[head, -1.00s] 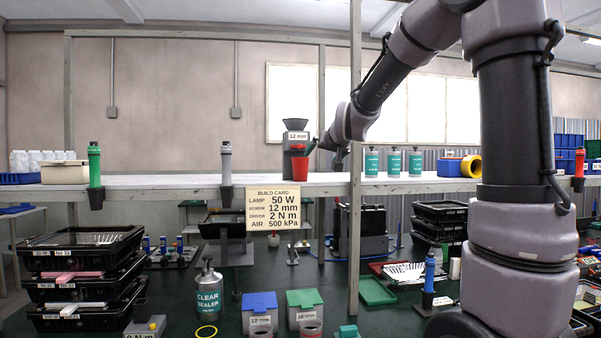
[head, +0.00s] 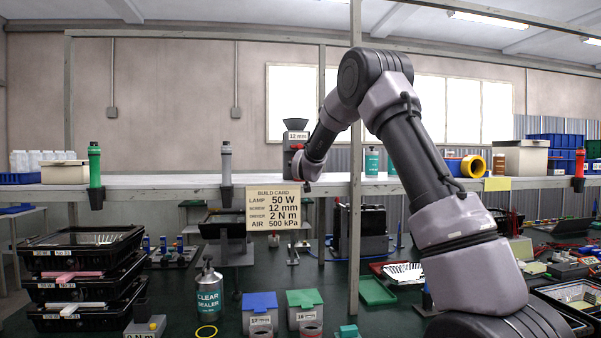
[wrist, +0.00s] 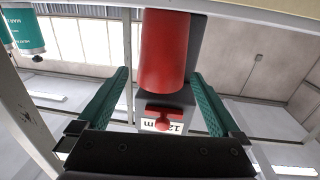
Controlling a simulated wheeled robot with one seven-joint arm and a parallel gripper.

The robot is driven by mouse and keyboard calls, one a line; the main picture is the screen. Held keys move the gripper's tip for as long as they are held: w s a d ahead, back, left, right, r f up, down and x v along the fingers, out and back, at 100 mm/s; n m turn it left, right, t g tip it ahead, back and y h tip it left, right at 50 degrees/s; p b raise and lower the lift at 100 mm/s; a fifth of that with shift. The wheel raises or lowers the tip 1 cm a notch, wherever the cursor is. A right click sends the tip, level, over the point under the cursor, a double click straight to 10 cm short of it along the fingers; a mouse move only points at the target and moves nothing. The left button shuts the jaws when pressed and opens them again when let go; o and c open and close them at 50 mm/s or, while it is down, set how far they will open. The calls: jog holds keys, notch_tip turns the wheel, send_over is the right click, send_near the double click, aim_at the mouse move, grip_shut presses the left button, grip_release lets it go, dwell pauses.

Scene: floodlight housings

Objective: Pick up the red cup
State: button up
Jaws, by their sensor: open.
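The red cup (wrist: 166,50) shows at the top middle of the wrist view, between the two green fingers of my gripper (wrist: 158,76). The gripper is open, with a gap visible between the cup and the fingers lower down. Whether a fingertip touches the cup, I cannot tell. In the head view the end of my arm is in front of the grey dispenser (head: 294,140) labelled 12 mm on the shelf, and it hides the cup. A red knob (wrist: 163,122) and the 12 mm label show below the cup in the wrist view.
The white shelf (head: 150,187) runs across the scene. Teal-labelled cans (head: 371,160) stand to the right.

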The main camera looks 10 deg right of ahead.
jog(key=w, duration=0.5)
jog(key=shift+w+d+f, duration=0.1)
jog(key=shift+d+f, duration=0.05)
jog(key=c, duration=1.3)
jog(key=shift+r, duration=0.85)
jog(key=shift+s+a+n+y, duration=0.5)
jog(key=shift+s+a+y, duration=0.15)
jog(key=shift+s, duration=7.8)
jog(key=shift+y, duration=0.25)
jog(key=w, duration=1.5)
jog(key=shift+w, duration=0.2)
jog(key=w, duration=0.1)
jog(key=w+f, duration=0.1)
jog(key=w, duration=0.1)
jog(key=shift+s+f, duration=0.1)
jog(key=shift+f, duration=0.1)
